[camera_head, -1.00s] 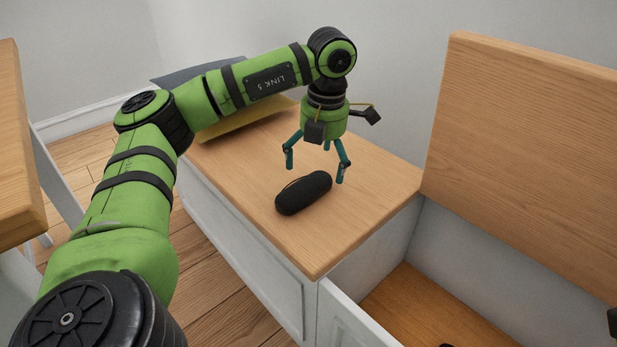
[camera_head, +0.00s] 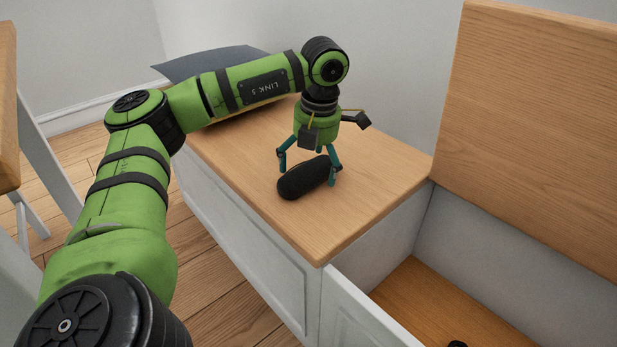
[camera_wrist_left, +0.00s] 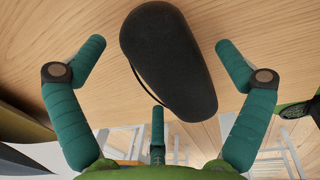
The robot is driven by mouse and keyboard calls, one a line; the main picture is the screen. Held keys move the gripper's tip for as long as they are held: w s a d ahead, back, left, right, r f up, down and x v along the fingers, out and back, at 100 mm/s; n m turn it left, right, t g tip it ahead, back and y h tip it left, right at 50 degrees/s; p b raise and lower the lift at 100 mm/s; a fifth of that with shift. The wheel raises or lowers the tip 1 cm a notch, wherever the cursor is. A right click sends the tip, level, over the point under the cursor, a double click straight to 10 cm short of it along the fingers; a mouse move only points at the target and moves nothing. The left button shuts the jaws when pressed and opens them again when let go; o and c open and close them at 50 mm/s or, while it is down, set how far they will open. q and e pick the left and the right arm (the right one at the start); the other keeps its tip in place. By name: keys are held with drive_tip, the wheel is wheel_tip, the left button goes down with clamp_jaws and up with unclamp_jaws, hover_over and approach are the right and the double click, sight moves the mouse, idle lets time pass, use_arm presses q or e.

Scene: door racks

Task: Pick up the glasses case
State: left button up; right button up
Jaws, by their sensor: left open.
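A black glasses case (camera_head: 303,179) lies on the wooden top of a white cabinet in the head view. It also shows large in the left wrist view (camera_wrist_left: 168,58), between the fingers. My left gripper (camera_head: 309,175) points down over the case, with its teal fingers spread around it. In the left wrist view the left gripper (camera_wrist_left: 160,65) is open, with a finger on either side of the case and a third finger below it. I cannot tell whether any finger touches the case. My right gripper is not in view.
The wooden cabinet top (camera_head: 370,195) has free room around the case. A raised wooden lid (camera_head: 540,120) and an open compartment (camera_head: 440,300) are at the right. A dark grey flat item (camera_head: 205,63) lies at the back left. A wall stands behind.

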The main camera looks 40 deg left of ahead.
use_arm(q)
drive_tip(key=c, duration=1.2)
drive_tip(key=shift+r, duration=0.1)
